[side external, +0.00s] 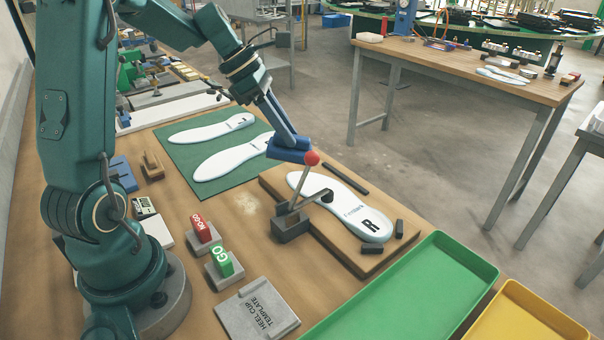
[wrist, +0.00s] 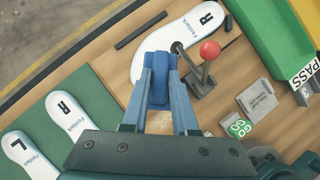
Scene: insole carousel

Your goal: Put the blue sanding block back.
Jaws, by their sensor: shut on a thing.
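My gripper (side external: 286,140) is shut on the blue sanding block (side external: 292,152). In the wrist view the block (wrist: 162,82) sits between the two fingers of my gripper (wrist: 163,72). The block is held up near the far end of the wooden fixture board (side external: 379,266), close to the red clamp knob (side external: 312,158). A white insole marked R (side external: 346,206) lies on that board, partly hidden by the clamp (side external: 290,222). The clamp's arm reaches over the insole. I cannot tell whether the block touches anything below.
Two white insoles (side external: 231,160) lie on a green mat (side external: 185,153). NO-GO (side external: 201,226) and GO (side external: 224,260) blocks, a heel cup template (side external: 258,312), a blue holder (side external: 122,173) and a wooden holder (side external: 153,165) stand nearby. Green (side external: 410,300) and yellow (side external: 530,318) trays are at the front right.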

